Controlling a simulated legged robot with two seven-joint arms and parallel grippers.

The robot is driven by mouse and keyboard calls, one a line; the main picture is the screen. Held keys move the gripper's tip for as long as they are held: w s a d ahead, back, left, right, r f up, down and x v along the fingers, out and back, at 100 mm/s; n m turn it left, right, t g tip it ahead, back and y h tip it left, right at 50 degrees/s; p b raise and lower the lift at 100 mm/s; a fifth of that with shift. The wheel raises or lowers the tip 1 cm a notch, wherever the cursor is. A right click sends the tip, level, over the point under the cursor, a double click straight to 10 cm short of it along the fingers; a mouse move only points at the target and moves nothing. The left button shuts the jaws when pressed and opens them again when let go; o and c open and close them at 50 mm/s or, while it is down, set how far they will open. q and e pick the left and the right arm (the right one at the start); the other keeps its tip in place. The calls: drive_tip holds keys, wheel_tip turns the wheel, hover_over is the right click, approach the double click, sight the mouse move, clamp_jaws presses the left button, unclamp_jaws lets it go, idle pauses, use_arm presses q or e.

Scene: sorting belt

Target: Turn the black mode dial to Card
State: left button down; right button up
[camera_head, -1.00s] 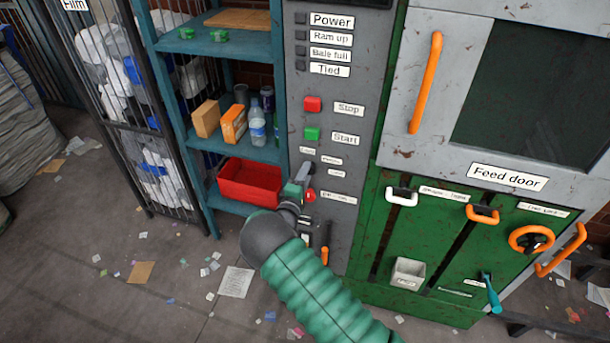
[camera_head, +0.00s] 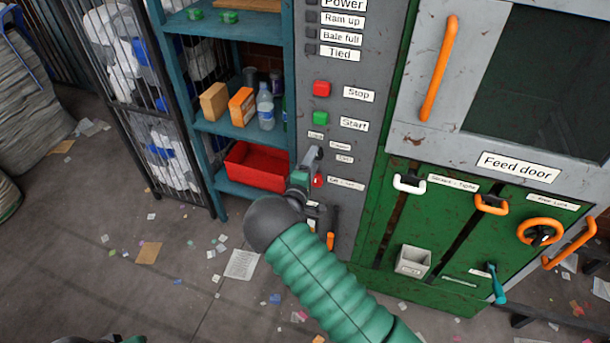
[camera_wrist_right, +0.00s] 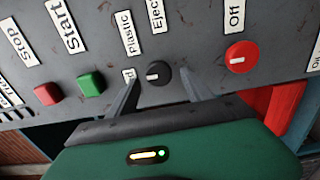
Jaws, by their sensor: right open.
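The black mode dial (camera_wrist_right: 157,75) is on the grey control panel in the right wrist view. Its white mark lies on the left part of its face, on the side of the partly hidden label ending in "rd" (camera_wrist_right: 128,75). The Plastic label (camera_wrist_right: 125,33) and Eject label (camera_wrist_right: 155,15) sit above it. My right gripper (camera_wrist_right: 157,88) is open, with one finger on each side of the dial; I cannot tell whether they touch it. In the head view my right gripper (camera_head: 312,158) is at the panel and hides the dial.
A red button (camera_wrist_right: 241,57) by the Off label sits right of the dial in the wrist view. Green (camera_wrist_right: 91,84) and red (camera_wrist_right: 47,94) buttons sit left. In the head view, a shelf with a red bin (camera_head: 256,167) stands left of the panel and the green baler (camera_head: 440,225) right.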

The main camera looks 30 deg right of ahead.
drive_tip(key=v, duration=1.5)
drive_tip(key=shift+s+a+b, duration=0.15)
drive_tip(key=shift+b, duration=0.15)
drive_tip(key=shift+f, duration=0.1)
